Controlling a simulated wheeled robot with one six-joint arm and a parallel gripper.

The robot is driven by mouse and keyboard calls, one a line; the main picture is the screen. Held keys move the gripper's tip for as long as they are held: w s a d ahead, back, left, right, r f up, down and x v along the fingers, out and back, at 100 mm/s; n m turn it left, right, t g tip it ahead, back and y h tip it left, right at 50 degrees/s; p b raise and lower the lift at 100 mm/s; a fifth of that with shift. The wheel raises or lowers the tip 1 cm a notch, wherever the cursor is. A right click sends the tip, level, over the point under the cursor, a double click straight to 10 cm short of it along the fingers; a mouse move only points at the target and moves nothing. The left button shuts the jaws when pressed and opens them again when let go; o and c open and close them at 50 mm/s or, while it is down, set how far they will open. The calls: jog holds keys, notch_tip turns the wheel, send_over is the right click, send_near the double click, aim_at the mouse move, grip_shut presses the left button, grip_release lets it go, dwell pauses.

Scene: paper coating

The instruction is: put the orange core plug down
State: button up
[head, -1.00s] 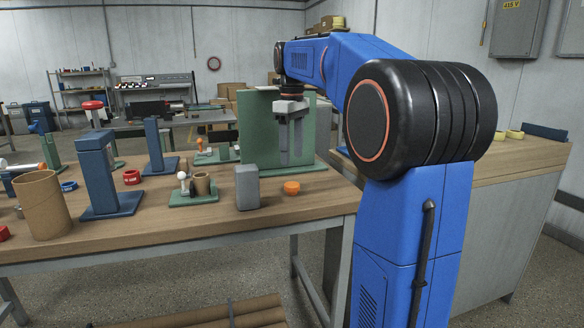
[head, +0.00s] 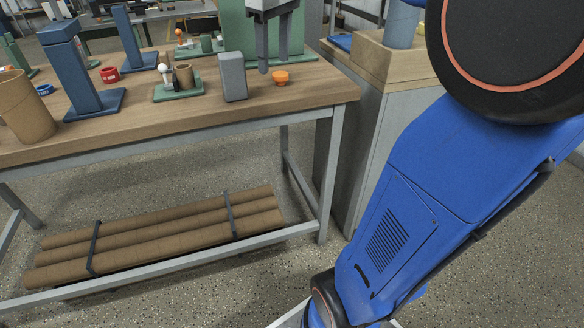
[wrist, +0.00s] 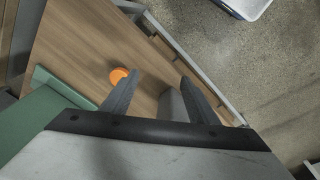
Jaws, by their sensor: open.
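The orange core plug (head: 281,78) rests on the wooden bench top (head: 180,112), near its right end and just right of a grey block (head: 232,77). My gripper (head: 274,66) is open, with its fingers pointing down behind the plug in the head view. In the wrist view the plug (wrist: 119,75) lies on the bench beyond the left fingertip, and nothing is between the fingers (wrist: 158,80).
A green upright panel (head: 232,28) stands behind the block. A green fixture (head: 176,93) with a white knob and a small brown tube is to the left, with blue stands (head: 66,60) beyond. The bench's front right corner is clear. Tied brown rolls (head: 160,235) lie below.

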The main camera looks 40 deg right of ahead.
jog(key=s+a+f+m+t, duration=0.1)
jog(key=s+a+f, duration=0.3)
jog(key=s+f, duration=0.6)
jog(key=s+a+f+m+t, duration=0.2)
jog(key=s+a+f, duration=0.3)
jog(key=s+f, duration=0.5)
jog(key=shift+s+f+m, duration=0.3)
jog(key=shift+f+m, duration=0.2)
jog(key=shift+f, duration=0.35)
